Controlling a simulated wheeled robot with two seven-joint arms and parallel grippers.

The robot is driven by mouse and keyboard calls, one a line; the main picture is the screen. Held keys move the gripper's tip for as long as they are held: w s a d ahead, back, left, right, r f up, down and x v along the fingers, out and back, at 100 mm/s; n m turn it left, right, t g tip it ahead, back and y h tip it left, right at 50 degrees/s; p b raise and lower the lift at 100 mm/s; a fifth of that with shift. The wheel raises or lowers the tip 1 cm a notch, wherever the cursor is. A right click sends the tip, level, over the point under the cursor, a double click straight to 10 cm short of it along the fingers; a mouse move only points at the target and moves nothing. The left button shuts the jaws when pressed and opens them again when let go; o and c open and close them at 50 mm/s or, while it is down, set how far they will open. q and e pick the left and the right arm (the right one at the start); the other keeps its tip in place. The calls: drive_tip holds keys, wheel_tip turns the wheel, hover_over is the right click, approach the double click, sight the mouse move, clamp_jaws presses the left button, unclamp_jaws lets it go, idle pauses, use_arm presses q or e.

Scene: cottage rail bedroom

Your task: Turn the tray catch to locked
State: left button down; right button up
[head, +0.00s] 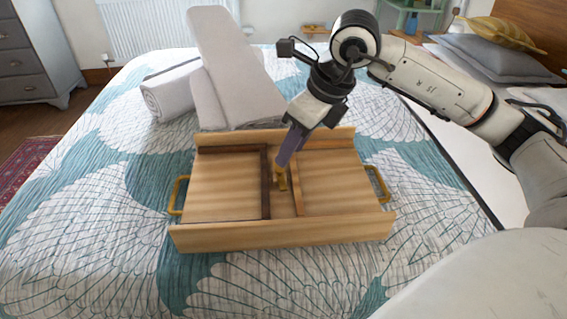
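A wooden tray (280,238) with brass side handles lies on the bed. A small brass catch (282,184) stands in the tray's middle section, between a dark strip and a light wooden strip. My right gripper (282,162) comes down from above right, its purple fingers tilted and their tips at the top of the catch. The fingers overlap in this view, so I cannot tell whether they are shut on the catch or only beside it. The tips partly hide the catch, and its locked or unlocked setting is unclear. My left gripper is out of view.
Rolled and folded white towels (232,70) stand right behind the tray, one leaning upright. The patterned bedspread (95,210) is clear to the left and front. Grey pillows (490,62) lie at the far right. A grey dresser (35,60) stands at the left.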

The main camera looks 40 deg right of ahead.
sight(280, 169)
drive_tip(key=x, duration=0.5)
drive_tip(key=shift+f+b, duration=0.1)
drive_tip(key=shift+b, duration=0.2)
clamp_jaws()
